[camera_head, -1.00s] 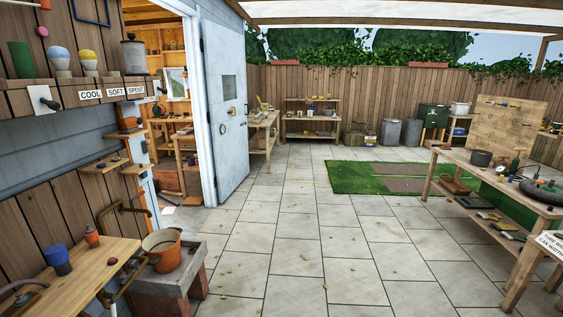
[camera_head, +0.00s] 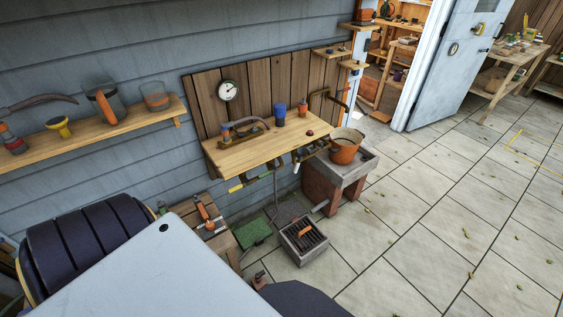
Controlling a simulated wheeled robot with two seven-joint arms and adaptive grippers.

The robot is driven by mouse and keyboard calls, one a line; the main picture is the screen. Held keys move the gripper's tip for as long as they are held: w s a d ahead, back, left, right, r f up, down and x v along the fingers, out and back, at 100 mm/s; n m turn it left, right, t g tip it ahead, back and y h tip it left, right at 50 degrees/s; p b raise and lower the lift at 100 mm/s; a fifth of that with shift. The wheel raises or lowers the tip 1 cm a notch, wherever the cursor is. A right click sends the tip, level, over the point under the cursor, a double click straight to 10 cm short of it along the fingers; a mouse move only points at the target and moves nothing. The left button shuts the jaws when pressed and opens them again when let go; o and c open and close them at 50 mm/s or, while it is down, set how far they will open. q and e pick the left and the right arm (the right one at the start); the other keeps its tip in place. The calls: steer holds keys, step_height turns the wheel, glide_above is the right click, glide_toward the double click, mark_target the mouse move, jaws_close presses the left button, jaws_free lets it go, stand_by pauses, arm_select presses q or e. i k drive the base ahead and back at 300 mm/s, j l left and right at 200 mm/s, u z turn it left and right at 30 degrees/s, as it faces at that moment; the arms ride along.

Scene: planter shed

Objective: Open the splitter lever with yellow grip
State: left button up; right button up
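Below the wooden shelf board (camera_head: 250,152) on the wall runs a pipe fitting with small levers. A lever with a yellow grip (camera_head: 237,188) sticks out at its left end, pointing left. A lever with a white grip (camera_head: 296,167) hangs farther right on the same fitting. The lever's pivot is too small to make out, so I cannot tell its exact setting. Neither of my grippers is in view.
An orange pot (camera_head: 345,150) stands on a stone sink block (camera_head: 350,172) to the right. A floor drain box (camera_head: 303,240) and a low wooden stand (camera_head: 212,236) with orange-handled tools are below the shelf. Paving on the right is open.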

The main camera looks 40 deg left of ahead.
mark_target(247, 182)
steer(key=u, duration=1.1)
